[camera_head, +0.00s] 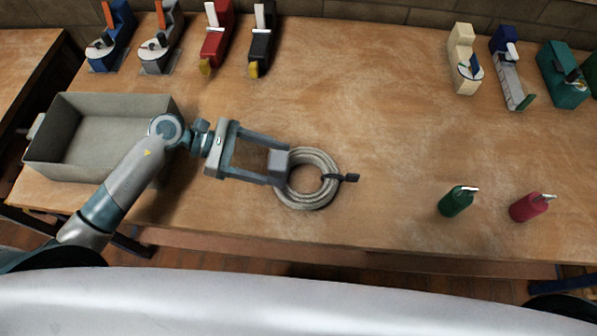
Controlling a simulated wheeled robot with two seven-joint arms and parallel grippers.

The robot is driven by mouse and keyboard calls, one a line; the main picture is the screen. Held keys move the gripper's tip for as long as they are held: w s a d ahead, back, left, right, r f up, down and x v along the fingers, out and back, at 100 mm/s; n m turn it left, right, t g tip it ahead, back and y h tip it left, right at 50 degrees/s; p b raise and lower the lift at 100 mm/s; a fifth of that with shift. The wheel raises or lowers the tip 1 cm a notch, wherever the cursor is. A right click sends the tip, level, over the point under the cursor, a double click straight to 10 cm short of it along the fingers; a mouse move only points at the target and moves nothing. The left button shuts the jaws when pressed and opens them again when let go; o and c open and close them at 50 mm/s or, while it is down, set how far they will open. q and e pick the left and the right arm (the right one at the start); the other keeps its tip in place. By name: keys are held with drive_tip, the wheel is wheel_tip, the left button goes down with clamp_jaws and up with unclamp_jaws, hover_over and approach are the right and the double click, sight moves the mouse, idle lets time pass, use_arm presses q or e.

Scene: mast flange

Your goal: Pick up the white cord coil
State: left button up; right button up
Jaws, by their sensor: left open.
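The white cord coil (327,163) lies flat on the wooden table near the middle of the head view. A dark plug end sticks out on its right side. My left gripper (280,167) reaches in from the left and is open. Its fingertips are at the coil's left edge and hide a small part of it. I cannot tell whether the fingers touch the coil. My right gripper is not in view.
A grey open bin (172,103) stands on the left, partly behind my left arm. Several tape dispensers line the back edge. The table (370,90) behind the coil is clear.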

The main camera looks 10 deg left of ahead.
sight(288, 165)
use_arm(q)
drive_tip(key=shift+d+p, duration=0.3)
drive_tip(key=shift+d, duration=0.05)
drive_tip(key=shift+p+x, duration=0.6)
drive_tip(key=shift+x, duration=1.7)
drive_tip(key=c, duration=1.3)
drive_tip(key=shift+r, duration=0.1)
